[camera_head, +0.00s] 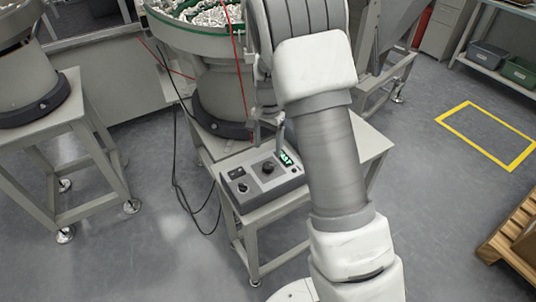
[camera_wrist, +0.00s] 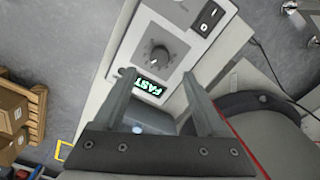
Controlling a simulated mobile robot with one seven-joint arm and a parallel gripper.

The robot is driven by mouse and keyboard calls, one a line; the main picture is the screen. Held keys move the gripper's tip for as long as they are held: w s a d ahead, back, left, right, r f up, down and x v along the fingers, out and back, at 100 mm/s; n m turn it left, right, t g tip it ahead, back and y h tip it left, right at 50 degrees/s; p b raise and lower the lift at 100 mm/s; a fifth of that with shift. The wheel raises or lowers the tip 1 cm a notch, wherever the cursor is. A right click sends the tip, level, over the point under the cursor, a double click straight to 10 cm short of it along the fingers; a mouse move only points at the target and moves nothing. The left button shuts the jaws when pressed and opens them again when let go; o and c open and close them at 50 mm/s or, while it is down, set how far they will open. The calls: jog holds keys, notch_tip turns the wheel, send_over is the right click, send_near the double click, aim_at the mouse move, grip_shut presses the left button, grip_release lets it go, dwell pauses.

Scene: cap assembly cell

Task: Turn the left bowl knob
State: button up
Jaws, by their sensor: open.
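The control box (camera_head: 262,183) is grey and sits on the stand of the bowl feeder (camera_head: 222,72), below its bowl. Its round dark knob (camera_head: 267,168) also shows in the wrist view (camera_wrist: 159,54), with a pointer and a scale around it. A display (camera_wrist: 149,87) beside the knob reads FAST. My gripper (camera_wrist: 159,75) is open and empty. In the wrist view its fingertips appear on either side of the display, just short of the knob. I cannot tell the exact height between the fingertips and the panel.
A black switch (camera_wrist: 208,18) is on the same panel. Another bowl feeder (camera_head: 28,75) stands on its own table at the left. Black cables (camera_head: 180,185) hang to the floor. A wooden pallet (camera_head: 515,235) is at the right, with open floor and a yellow marking (camera_head: 485,135) nearby.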

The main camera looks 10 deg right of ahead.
notch_tip(320, 180, up, 10)
jog(key=p, duration=0.1)
jog(key=shift+p, duration=0.35)
jog(key=s+r+n+t+p, duration=0.1)
jog(key=s+r+n+p, duration=0.15)
jog(key=s+r, duration=0.55)
jog(key=s+r+n+t+p, duration=0.25)
jog(key=s+r, duration=0.25)
jog(key=r, duration=0.6)
jog(key=s+r+n+t+p, duration=0.2)
jog(key=s+r+n+p, duration=0.2)
jog(key=s, duration=1)
jog(key=shift+w+p+v, duration=0.25)
jog(key=shift+p+v, duration=0.25)
jog(key=shift+v, duration=0.65)
jog(key=shift+w+d+r, duration=0.1)
